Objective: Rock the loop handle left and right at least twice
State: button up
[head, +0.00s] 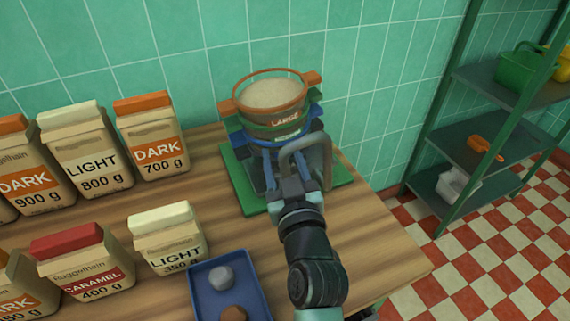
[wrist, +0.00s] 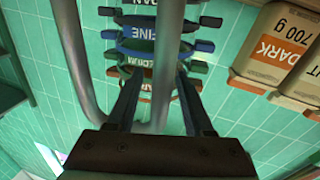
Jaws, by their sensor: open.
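The grey loop handle (head: 313,141) rises at the front of a sieve stack on a green base in the head view. In the wrist view, one upright bar of the loop handle (wrist: 170,60) passes between my fingers, and the other bar is outside them at the left. My gripper (head: 283,168) is open, its fingers (wrist: 157,85) apart on either side of that bar. I cannot tell whether either finger touches it. The sieve stack (head: 272,96) has an orange top ring marked LARGE, with green and blue rings below. My gripper partly hides its lower part.
The green base (head: 240,182) sits on the wooden table (head: 385,250) near the tiled wall. Several paper bags (head: 155,150) stand to the left. A blue tray (head: 205,305) with lumps is at the front. A green metal shelf (head: 480,125) is at the right.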

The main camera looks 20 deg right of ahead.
jog(key=s+a+b, duration=0.1)
jog(key=s+a, duration=0.1)
jog(key=s, duration=1)
jog(key=shift+s+f, duration=0.2)
jog(key=shift+s, duration=0.2)
jog(key=w, duration=0.4)
jog(key=w+d, duration=0.1)
jog(key=w, duration=0.3)
jog(key=w+d+f, duration=0.1)
jog(key=w, duration=0.4)
jog(key=shift+d+p, duration=0.1)
jog(key=shift+p, duration=0.3)
grip_shut()
dwell(0.8)
